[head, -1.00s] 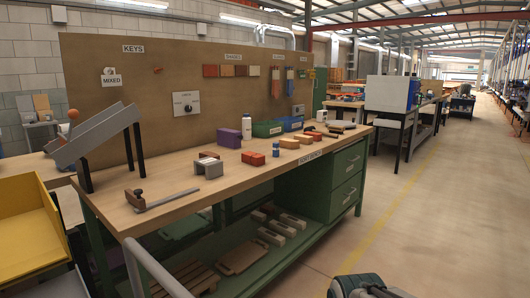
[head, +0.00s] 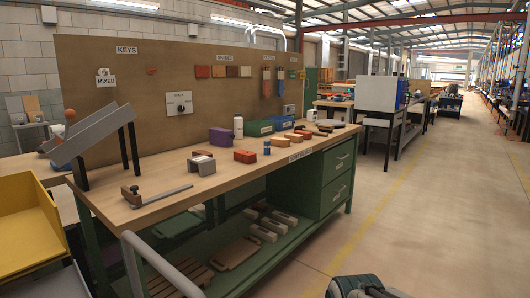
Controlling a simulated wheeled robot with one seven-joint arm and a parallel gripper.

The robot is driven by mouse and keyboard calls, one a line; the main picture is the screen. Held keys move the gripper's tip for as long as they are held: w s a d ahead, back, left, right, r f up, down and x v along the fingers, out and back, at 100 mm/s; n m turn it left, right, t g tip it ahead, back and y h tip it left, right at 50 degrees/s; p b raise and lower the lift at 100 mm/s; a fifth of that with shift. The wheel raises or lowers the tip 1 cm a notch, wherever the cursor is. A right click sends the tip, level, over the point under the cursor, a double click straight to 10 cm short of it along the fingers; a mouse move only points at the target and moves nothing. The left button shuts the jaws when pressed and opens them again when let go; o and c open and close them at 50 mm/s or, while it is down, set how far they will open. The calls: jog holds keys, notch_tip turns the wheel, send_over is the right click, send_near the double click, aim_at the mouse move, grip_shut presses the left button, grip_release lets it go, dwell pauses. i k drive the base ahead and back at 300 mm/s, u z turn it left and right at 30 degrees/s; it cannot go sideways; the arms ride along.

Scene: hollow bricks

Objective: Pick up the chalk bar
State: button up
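I cannot single out the chalk bar with certainty. The palest bar shapes are several off-white hollow blocks on the bench's lower shelf, one of them a long pale block (head: 262,233) near the shelf's middle. A light grey U-shaped block (head: 202,166) stands on the bench top (head: 225,187), with a brown piece at its top. My gripper is not in view; only a grey-green and black part of my own body shows at the bottom edge.
The bench top also holds a red block (head: 244,156), a purple block (head: 221,137), a white bottle (head: 238,126), and a clamp-like tool (head: 156,195) at the near left. A yellow bin (head: 30,235) stands at left. The floor (head: 420,230) at right is clear.

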aim_at(267, 147)
jog(key=z, duration=0.35)
jog(key=i, duration=3.3)
jog(key=u, duration=0.25)
